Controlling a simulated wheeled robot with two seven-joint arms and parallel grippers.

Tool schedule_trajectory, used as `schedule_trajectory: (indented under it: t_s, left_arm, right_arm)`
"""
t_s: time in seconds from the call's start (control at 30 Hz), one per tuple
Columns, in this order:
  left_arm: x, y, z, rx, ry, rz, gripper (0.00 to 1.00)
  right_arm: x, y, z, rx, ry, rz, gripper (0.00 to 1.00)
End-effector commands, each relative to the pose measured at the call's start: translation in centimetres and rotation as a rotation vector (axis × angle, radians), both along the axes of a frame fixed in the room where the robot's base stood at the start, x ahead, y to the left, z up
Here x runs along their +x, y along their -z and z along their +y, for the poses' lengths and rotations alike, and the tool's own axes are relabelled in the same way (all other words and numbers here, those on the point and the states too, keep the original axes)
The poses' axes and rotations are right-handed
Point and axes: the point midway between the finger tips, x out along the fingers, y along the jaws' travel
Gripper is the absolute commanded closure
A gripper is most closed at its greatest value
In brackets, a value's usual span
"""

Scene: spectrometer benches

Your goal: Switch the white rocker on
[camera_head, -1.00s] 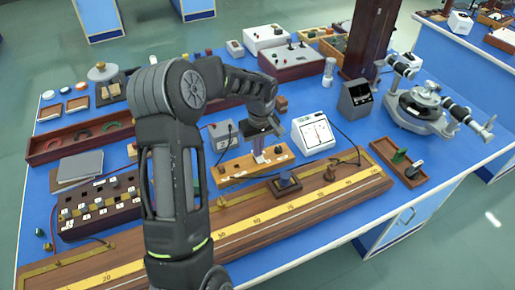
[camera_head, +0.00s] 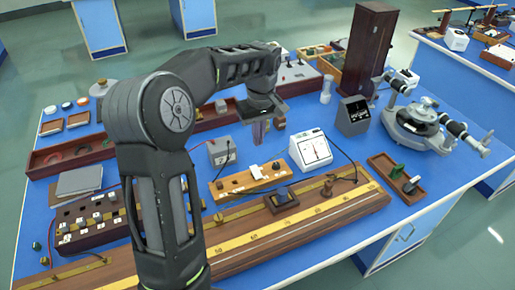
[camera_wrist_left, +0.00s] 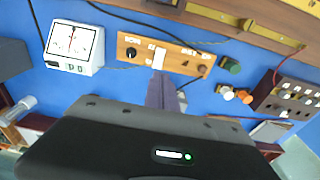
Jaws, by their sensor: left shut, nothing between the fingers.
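The white rocker (camera_head: 256,171) stands on an orange-brown wooden board (camera_head: 225,189) in the middle of the bench. In the left wrist view the rocker (camera_wrist_left: 158,58) shows between a black knob (camera_wrist_left: 131,53) and a brown knob on the same board. Which way the rocker is tipped is too small to tell. My left gripper (camera_head: 261,140) is shut and empty, pointing down above and behind the board, apart from the rocker. In the left wrist view its fingertips (camera_wrist_left: 162,82) appear just below the rocker. My right gripper is not in view.
A white meter (camera_head: 311,151) stands right of the board and a grey box (camera_head: 221,152) behind its left end. A long wooden rail with a yellow scale (camera_head: 250,234) lies in front. A dark display box (camera_head: 353,116) and a spectrometer (camera_head: 420,122) are at the right.

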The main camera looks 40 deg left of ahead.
Motion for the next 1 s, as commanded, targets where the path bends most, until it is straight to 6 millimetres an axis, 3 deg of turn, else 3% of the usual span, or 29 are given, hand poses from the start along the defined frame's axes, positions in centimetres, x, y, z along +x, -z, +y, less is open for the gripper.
schedule_trajectory:
  t_s: [0.47,0.7,0.87,1.0]
  left_arm:
    - [-0.1,-0.8,-0.1,0.000,0.000,0.001,1.00]
    - [-0.4,-2.6,-0.3,-0.002,0.018,0.030,1.00]
    - [-0.6,-2.4,-0.4,0.017,0.327,0.063,1.00]
    - [-0.5,-1.9,-0.3,0.038,0.682,0.088,1.00]
  right_arm:
    - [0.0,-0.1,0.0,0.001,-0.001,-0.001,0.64]
    - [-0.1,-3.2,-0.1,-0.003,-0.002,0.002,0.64]
    - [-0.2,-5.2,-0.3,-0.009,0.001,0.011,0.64]
    - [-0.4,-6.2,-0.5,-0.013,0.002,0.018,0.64]
